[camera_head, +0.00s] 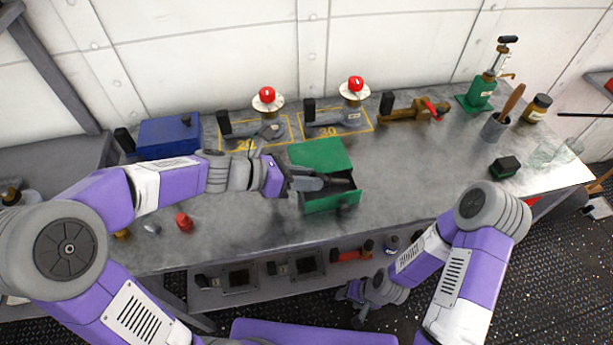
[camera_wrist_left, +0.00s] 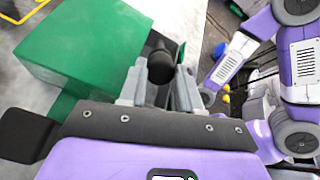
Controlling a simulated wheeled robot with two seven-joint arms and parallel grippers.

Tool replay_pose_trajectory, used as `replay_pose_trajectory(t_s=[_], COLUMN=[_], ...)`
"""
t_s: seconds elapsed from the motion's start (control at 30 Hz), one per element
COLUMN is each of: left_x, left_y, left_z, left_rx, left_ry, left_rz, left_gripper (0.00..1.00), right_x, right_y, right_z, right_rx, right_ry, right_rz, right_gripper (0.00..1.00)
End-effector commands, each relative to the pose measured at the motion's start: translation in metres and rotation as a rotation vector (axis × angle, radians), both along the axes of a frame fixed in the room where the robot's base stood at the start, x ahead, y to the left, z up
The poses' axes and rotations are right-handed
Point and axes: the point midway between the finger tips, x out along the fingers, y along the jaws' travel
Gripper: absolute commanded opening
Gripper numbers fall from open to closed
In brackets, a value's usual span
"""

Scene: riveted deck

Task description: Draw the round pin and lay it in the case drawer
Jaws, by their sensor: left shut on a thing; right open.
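The green case (camera_head: 320,153) stands mid-bench with its drawer (camera_head: 317,206) pulled open toward me; the case top (camera_wrist_left: 80,45) also shows in the left wrist view. My left gripper (camera_head: 322,184) is at the drawer opening, with its fingers over it. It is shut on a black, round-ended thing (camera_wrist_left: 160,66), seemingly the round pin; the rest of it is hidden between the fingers. Whether it touches the drawer floor I cannot tell. My right gripper (camera_head: 358,304) is open, low in front of the bench, away from the case.
A blue box (camera_head: 168,138) is at the back left. A brown fixture (camera_head: 407,112) and a green pump (camera_head: 482,93) are behind right.

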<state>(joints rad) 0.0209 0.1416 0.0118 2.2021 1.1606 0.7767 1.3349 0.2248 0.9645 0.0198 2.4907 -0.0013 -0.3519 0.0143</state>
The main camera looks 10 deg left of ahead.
Motion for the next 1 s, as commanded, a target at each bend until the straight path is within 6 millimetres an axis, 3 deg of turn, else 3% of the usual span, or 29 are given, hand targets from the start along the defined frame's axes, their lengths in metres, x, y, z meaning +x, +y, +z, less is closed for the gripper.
replay_pose_trajectory(t_s=[0.17, 0.2, 0.37, 0.77, 1.0], left_x=[0.0, 0.0, 0.0, 0.0, -0.011], left_y=[0.0, 0.0, 0.0, 0.003, 0.033], left_z=[0.0, 0.0, 0.0, 0.001, 0.019], left_rx=[-0.001, -0.001, 0.0, 0.002, 0.001], left_ry=[0.0, 0.0, 0.0, 0.002, 0.0], left_rz=[0.0, 0.0, 0.001, 0.004, 0.005], left_gripper=[0.01, 0.37, 0.62, 0.63, 0.63], right_x=[0.0, 0.0, 0.0, 0.0, 0.0], right_y=[0.0, 0.0, 0.0, 0.0, 0.0], right_z=[0.0, 0.0, 0.0, 0.002, 0.019], right_rx=[0.0, 0.0, 0.0, 0.0, 0.0], right_ry=[0.0, 0.0, 0.0, 0.0, 0.0], right_rz=[0.0, 0.0, 0.0, 0.0, 0.0], right_gripper=[0.53, 0.53, 0.53, 0.53, 0.53])
